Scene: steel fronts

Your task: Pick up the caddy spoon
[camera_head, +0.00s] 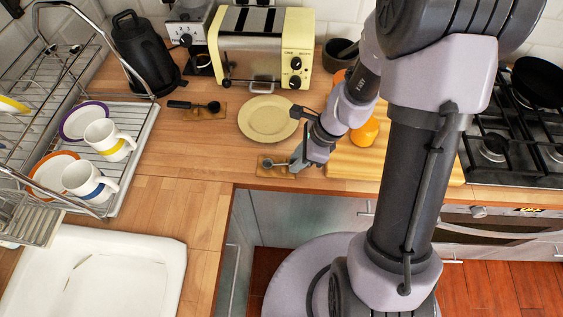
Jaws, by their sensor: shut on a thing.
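The caddy spoon (270,163) looks small, with a grey bowl, and its handle points right into my gripper (294,161). It is at a small wooden board (263,171) near the counter's front edge. My gripper is shut on the spoon's handle end, low over the board's right side. The fingers hide the end of the handle. I cannot tell whether the spoon touches the board or is just above it.
A yellow plate (268,119) lies just behind the spoon. A dark scoop (194,105) rests on another small board further back left. A cutting board (400,158) with orange items lies right. A toaster (262,48) and black kettle (143,52) stand behind.

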